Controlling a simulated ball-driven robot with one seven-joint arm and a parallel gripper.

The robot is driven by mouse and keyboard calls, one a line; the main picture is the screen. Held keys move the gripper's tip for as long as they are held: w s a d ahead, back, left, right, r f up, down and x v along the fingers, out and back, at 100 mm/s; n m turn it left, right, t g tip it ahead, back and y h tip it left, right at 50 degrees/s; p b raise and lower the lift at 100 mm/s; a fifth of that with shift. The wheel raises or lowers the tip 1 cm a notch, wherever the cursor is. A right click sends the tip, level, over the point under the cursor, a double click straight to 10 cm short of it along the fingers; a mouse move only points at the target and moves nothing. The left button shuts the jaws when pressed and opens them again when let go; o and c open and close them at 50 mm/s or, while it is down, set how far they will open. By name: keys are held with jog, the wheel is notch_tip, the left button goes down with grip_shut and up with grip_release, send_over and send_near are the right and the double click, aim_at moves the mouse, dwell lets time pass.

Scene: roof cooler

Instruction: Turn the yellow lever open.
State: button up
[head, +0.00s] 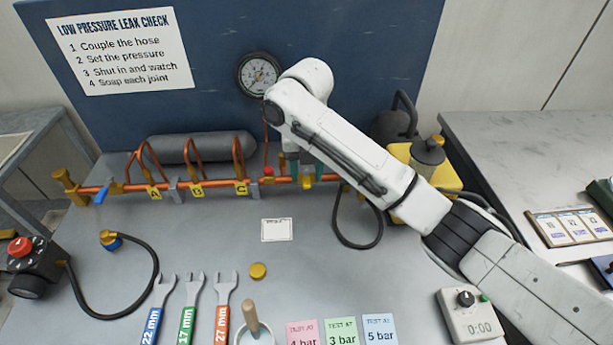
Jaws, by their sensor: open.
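A copper pipe (218,186) runs level along the back of the bench. What looks like the yellow lever (308,182) shows as a small yellow patch near its right end, partly hidden by my gripper and arm. I cannot tell its angle. My gripper (305,167) is open, with teal parts showing just above and beside that yellow patch. I cannot tell whether it touches. My forearm hides most of the gripper. A blue lever (102,192) sits at the pipe's left end, and a red knob (268,171) is left of my gripper.
Above the pipe is a pressure gauge (259,75); behind it lies a grey cylinder (195,148). A yellow pump unit (425,158) stands right, partly behind my arm. Wrenches (187,310), a black hose (150,262), a yellow cap (258,271) and a timer (470,312) lie in front.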

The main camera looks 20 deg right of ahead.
jog(key=shift+f, duration=0.65)
jog(key=shift+c, duration=0.3)
grip_shut()
